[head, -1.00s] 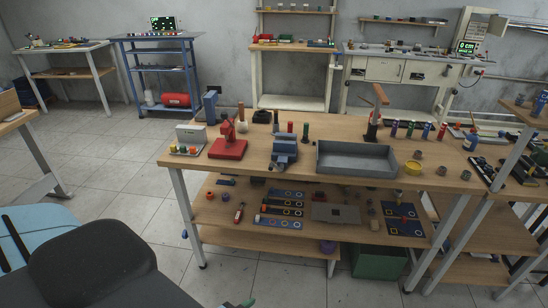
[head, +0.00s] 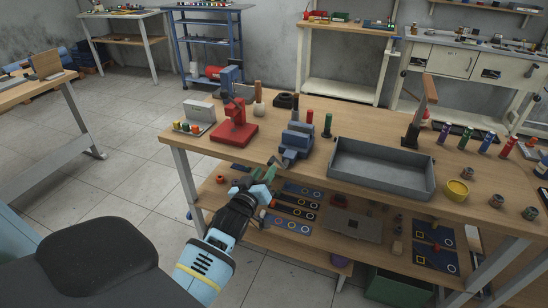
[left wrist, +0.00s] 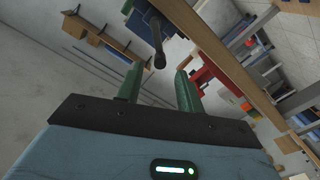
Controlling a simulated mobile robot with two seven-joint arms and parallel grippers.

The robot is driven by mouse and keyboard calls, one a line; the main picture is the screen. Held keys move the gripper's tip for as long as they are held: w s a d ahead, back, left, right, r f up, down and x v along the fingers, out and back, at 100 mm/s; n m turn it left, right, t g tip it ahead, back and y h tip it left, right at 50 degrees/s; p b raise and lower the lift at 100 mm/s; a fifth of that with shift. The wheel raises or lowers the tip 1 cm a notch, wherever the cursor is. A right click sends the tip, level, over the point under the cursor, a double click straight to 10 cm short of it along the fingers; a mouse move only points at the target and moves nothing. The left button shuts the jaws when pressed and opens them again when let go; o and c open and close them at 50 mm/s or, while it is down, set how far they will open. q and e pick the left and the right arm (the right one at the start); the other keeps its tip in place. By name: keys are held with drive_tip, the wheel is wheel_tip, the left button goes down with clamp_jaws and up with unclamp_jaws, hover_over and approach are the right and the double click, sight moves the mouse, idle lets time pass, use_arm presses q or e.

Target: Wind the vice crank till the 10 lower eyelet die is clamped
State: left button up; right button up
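The blue vice (head: 297,141) stands at the front edge of the wooden workbench, left of the grey tray. Its dark crank (head: 274,162) sticks out over the bench edge. My left gripper (head: 264,175), with green fingers, is just in front of the crank, below the bench top. In the left wrist view, the dark crank (left wrist: 159,55) hangs from the blue vice (left wrist: 148,17) near the gap between the open fingers (left wrist: 160,74), apparently with nothing held. I cannot make out the 10 lower eyelet die in the jaws. My right gripper is out of view.
A red press (head: 235,126) stands left of the vice; it also shows in the left wrist view (left wrist: 207,77). The grey tray (head: 383,184) is to the right. A lower shelf (head: 262,232) lies under the bench.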

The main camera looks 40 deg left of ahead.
sight(273, 158)
use_arm(q)
drive_tip(key=shift+x, duration=3.8)
drive_tip(key=shift+c, duration=0.4)
clamp_jaws()
